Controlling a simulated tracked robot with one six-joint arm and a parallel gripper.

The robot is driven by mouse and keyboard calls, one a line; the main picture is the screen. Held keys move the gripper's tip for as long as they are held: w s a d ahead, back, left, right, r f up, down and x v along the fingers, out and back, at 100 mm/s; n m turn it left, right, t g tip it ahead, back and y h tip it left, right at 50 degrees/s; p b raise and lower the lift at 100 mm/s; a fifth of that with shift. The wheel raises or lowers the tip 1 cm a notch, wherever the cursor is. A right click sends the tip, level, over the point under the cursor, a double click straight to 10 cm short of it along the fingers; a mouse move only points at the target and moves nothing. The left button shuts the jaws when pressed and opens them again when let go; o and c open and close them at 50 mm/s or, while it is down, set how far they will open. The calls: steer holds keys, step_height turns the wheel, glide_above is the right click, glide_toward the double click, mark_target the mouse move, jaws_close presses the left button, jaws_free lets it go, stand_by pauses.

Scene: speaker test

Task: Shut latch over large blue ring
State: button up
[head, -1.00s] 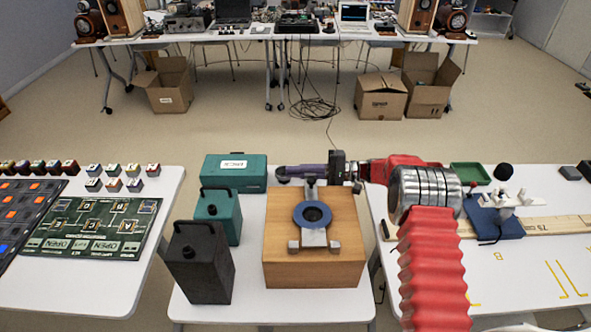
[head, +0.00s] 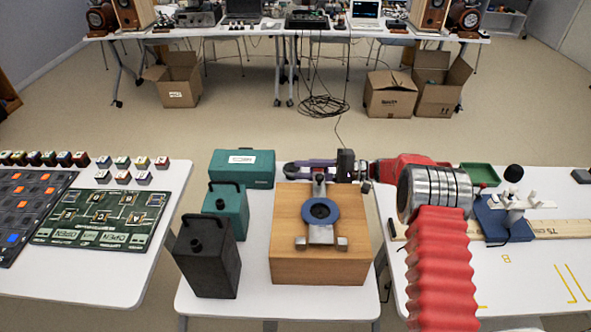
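The large blue ring (head: 320,211) lies on top of a wooden box (head: 287,255) on the middle table. A grey metal latch piece (head: 320,236) sits at the ring's front edge between two small metal blocks. A grey metal upright (head: 319,186) stands behind the ring. Which of these metal parts is the moving latch is hard to tell. My gripper (head: 292,170) reaches in from the right, behind the box's back edge, close to the upright. Its purple fingers point left and are seen side-on, so the gap between them is hidden. I see nothing held.
A teal case (head: 243,166), a teal canister (head: 228,207) and a black canister (head: 208,260) stand left of the box. The right table holds a blue stand (head: 500,222) and a ruler (head: 560,227). The left table holds a green circuit board (head: 105,218).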

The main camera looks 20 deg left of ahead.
steer(key=v, duration=1.3)
steer(key=shift+w+d, duration=0.15)
steer(key=shift+d, duration=0.2)
steer(key=s+d+r+t+h, duration=0.2)
steer(key=s+d+r+h, duration=0.15)
steer(key=s+r, duration=0.4)
steer(key=s+d+r+t+h, duration=0.1)
steer(key=s+d+r+h, duration=0.1)
steer(key=s+r+h, duration=0.45)
steer(key=s+d+r+t+h, duration=0.2)
steer(key=s+d, duration=0.6)
steer(key=s, duration=0.4)
steer(key=s+d+r+t+h, duration=0.2)
steer(key=s+d+t+h, duration=0.3)
steer(key=s+d, duration=0.3)
steer(key=s, duration=0.4)
steer(key=shift+d+r+t, duration=0.15)
steer(key=shift+d+t, duration=0.15)
